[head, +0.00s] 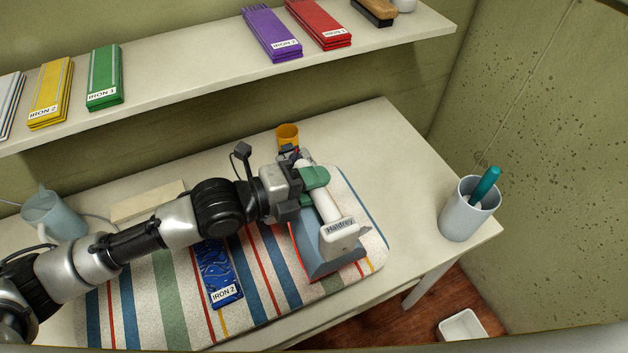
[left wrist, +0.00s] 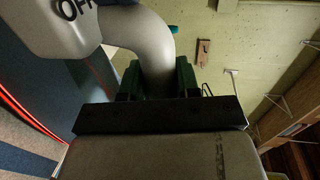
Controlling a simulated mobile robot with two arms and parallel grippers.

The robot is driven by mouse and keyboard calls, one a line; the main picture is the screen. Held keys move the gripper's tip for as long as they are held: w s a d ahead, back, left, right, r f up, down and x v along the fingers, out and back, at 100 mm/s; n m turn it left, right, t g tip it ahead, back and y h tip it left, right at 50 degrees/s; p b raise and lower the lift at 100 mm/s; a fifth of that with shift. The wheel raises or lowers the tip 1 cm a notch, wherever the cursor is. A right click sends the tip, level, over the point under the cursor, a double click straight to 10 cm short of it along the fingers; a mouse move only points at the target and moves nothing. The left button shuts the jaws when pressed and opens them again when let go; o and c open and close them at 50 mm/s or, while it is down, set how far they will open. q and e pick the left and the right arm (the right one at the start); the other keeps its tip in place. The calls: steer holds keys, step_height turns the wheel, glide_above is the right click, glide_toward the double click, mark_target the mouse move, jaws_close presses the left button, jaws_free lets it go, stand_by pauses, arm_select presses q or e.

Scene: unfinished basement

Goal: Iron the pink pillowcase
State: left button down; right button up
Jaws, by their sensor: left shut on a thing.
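My left gripper (head: 314,179) is shut on the white handle of the iron (head: 325,252). The iron has a blue-grey body and a thin red line along its lower edge. It is over the right end of the striped ironing mat (head: 172,290); I cannot tell whether it touches the mat. In the left wrist view, the iron (left wrist: 50,30) shows part of the word OFF, and its handle passes between my green finger pads. A folded blue patterned cloth (head: 218,272) labelled IRON 2 lies on the mat, left of the iron. No pink pillowcase shows. My right gripper is not in view.
The wall shelf holds folded green (head: 105,78), yellow (head: 50,92), purple (head: 270,33) and red (head: 318,24) cloths with labels. On the table are an orange cup (head: 287,136), a grey-blue jug (head: 52,213) and a grey cup (head: 466,213) with a teal-handled thing.

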arm_select(q)
steer(key=shift+s+d+p, duration=0.3)
steer(key=shift+s+p, duration=0.1)
steer(key=shift+s, duration=0.3)
stand_by(0.6)
steer(key=shift+r+p, duration=3.4)
steer(key=shift+r, duration=1.35)
steer(key=shift+d, duration=0.1)
